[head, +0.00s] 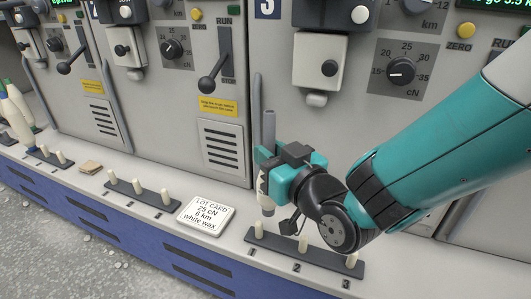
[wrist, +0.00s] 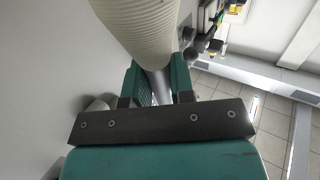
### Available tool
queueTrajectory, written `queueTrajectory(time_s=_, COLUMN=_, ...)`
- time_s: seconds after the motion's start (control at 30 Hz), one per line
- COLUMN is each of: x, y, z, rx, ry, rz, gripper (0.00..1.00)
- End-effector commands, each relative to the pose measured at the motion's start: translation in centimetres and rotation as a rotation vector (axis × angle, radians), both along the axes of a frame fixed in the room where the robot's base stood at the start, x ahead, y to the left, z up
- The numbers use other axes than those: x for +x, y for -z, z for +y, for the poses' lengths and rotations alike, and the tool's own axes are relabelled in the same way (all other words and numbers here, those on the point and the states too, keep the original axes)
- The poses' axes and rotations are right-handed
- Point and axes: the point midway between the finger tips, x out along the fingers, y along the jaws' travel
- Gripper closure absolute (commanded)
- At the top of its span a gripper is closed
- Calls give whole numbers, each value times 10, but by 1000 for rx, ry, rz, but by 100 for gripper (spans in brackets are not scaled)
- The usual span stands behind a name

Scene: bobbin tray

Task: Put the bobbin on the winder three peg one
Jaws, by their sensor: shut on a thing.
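My gripper (head: 268,167) is shut on the bobbin (head: 266,196), which stands roughly upright. Its grey tube sticks up above the jaws, and its pale lower part hangs below them. In the wrist view, the ribbed cream yarn of the bobbin (wrist: 140,28) fills the top, with the grey tube between the teal fingers. The bobbin's lower end is just above and slightly right of peg one (head: 258,231) on the dark peg rail (head: 325,264) in front of winder three (head: 222,60). I cannot tell whether it is directly over the peg.
Pegs two (head: 303,243) and three (head: 351,260) on this rail are bare. A lot card (head: 207,216) lies to the left. Another peg rail (head: 143,196) with bare pegs is farther left. The winder's front panel stands close behind my gripper.

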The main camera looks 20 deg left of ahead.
Motion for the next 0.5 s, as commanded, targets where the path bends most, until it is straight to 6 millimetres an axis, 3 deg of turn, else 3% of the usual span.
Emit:
queueTrajectory(time_s=0.03, x=-11, y=0, z=9, rx=2, ry=-28, rz=-3, gripper=100)
queueTrajectory(time_s=0.17, x=-23, y=-2, z=20, rx=0, ry=-59, rz=-3, gripper=100)
queueTrajectory(time_s=0.5, x=-23, y=25, z=20, rx=-1, ry=-59, rz=-2, gripper=100)
